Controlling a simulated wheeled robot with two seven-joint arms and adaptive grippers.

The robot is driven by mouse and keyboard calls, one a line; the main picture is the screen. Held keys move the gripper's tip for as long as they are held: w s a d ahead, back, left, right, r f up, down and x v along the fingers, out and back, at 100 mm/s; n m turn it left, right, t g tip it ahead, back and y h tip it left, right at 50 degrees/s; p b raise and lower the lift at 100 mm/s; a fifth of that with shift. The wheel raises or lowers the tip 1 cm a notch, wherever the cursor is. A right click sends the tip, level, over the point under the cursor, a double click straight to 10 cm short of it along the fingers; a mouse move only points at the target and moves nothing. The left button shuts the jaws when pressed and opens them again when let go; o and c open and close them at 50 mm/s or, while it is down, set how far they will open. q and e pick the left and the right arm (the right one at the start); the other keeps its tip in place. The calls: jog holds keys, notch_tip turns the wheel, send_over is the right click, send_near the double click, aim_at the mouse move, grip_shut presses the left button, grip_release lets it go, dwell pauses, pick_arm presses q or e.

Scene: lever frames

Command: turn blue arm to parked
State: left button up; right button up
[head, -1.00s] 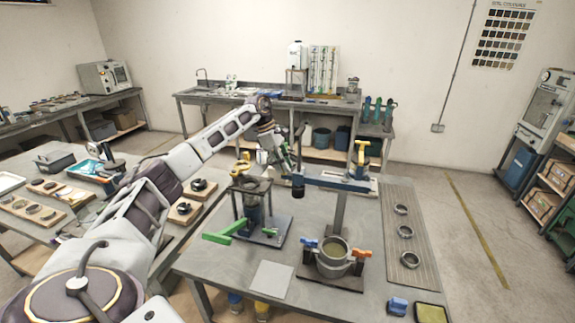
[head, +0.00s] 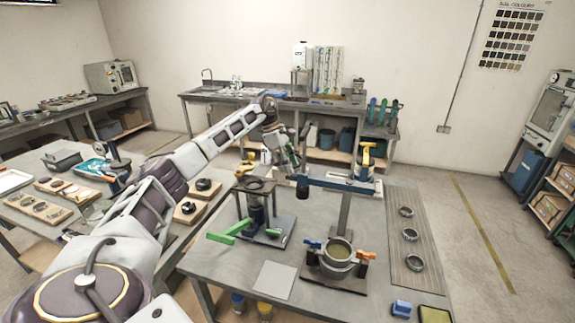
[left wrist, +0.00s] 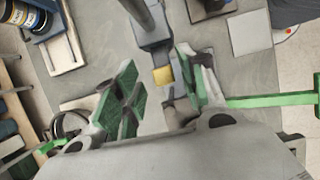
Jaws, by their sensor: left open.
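A long blue arm (head: 335,184) lies level on top of a grey post (head: 344,214) on the near table. A dark cylinder (head: 303,186) hangs at its left end, and a yellow-topped piece (head: 366,157) stands near its right end. My left gripper (head: 289,158) is at the left end of the blue arm, just above the dark cylinder; I cannot tell if they touch. In the left wrist view my left gripper (left wrist: 158,92) is open, with green pads apart. A grey-blue part with a yellow block (left wrist: 163,75) shows between and beyond the fingers.
A stand with a green lever (head: 230,231) is left of the post. In front is a pot (head: 338,262) with blue and orange handles. Several rings (head: 409,235) lie on a ribbed strip at right. A flat grey plate (head: 274,280) lies at the front.

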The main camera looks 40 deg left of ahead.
pick_arm(q)
jog(key=v, duration=1.1)
jog(key=shift+r, duration=0.4)
jog(key=shift+a, duration=0.15)
dwell(0.4)
